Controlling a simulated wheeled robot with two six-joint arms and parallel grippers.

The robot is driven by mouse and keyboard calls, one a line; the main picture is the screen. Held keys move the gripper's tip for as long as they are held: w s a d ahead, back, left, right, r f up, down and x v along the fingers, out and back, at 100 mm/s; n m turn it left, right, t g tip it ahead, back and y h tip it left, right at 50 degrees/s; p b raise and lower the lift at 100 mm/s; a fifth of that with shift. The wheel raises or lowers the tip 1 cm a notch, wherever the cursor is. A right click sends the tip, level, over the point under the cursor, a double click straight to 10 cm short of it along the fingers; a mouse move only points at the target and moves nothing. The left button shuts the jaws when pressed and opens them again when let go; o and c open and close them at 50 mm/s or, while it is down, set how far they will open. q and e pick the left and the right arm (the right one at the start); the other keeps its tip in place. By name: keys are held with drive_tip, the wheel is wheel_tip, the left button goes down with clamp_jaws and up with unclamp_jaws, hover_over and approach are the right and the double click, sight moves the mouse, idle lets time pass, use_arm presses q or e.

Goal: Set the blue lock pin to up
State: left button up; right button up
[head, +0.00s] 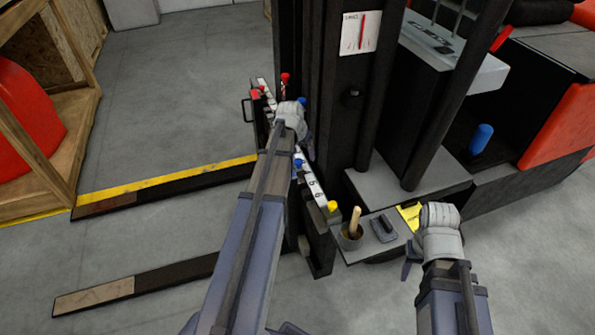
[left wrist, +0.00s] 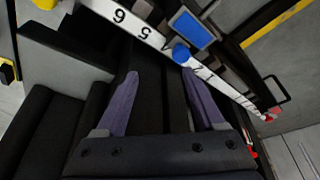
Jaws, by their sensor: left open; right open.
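A small blue pin knob (head: 299,163) shows beside my left arm on the white numbered strip of the fork carriage. In the left wrist view a round blue knob (left wrist: 181,54) sits on that strip, just beyond the fingertips; whether it is up or down I cannot tell. Another blue knob (head: 301,102) shows behind my left gripper (head: 298,125). The left gripper's two fingers are spread and empty in its wrist view (left wrist: 160,74), apart from the knob. My right gripper (head: 420,248) is open and empty, low at the right; its fingers are mostly hidden.
Red knobs (head: 285,77) stand at the strip's far end and a yellow knob (head: 332,205) at its near end. A blue rectangular part (left wrist: 192,28) lies beyond the strip. The black mast (head: 340,110) rises to the right. A cup with a wooden handle (head: 352,233) stands nearby.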

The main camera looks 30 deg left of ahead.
sight(298, 161)
use_arm(q)
drive_tip(key=w+a+f+b, duration=0.1)
drive_tip(key=f+b, duration=0.1)
drive_tip(key=w+a+f+b, duration=0.1)
drive_tip(key=f+b, duration=0.2)
drive_tip(key=w+a+f+b, duration=0.1)
drive_tip(key=a+f+b, duration=0.1)
drive_tip(key=f+b, duration=0.1)
drive_tip(key=shift+w+f, duration=0.2)
use_arm(e)
wheel_tip(298, 161, down, 9)
drive_tip(key=shift+r, duration=0.15)
use_arm(q)
drive_tip(key=shift+c, duration=0.2)
clamp_jaws()
drive_tip(key=shift+r, duration=0.1)
use_arm(e)
drive_tip(key=shift+r, duration=0.1)
idle(0.8)
